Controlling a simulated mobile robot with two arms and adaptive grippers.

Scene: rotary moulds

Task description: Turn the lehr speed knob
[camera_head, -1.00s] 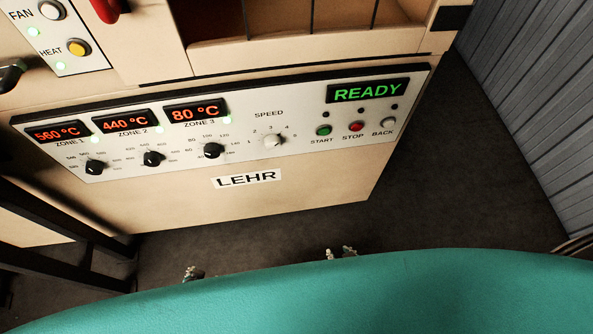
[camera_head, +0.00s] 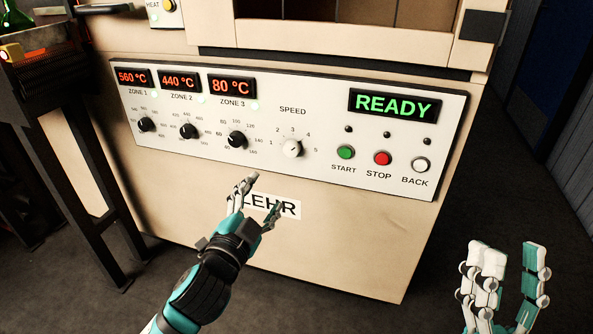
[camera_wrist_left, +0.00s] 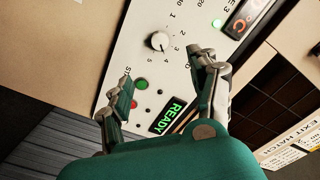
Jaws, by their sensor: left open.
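The speed knob (camera_head: 292,149) is a small white round knob under the word SPEED on the white lehr panel (camera_head: 320,110), with a scale from 1 to 5 around it. It also shows in the left wrist view (camera_wrist_left: 160,41), beyond and between the fingertips. My left gripper (camera_head: 262,196) is open and empty, in front of the LEHR label, below and left of the knob in the head view. In the left wrist view its fingers (camera_wrist_left: 166,82) are spread apart. My right gripper (camera_head: 512,262) is at the lower right, fingers upward and apart, holding nothing.
Right of the knob are the green START (camera_head: 346,152), red STOP (camera_head: 383,158) and white BACK (camera_head: 421,165) buttons below a READY display (camera_head: 394,105). Black zone knobs (camera_head: 237,139) sit to its left. A dark stand (camera_head: 75,170) is at the left. Floor is clear at right.

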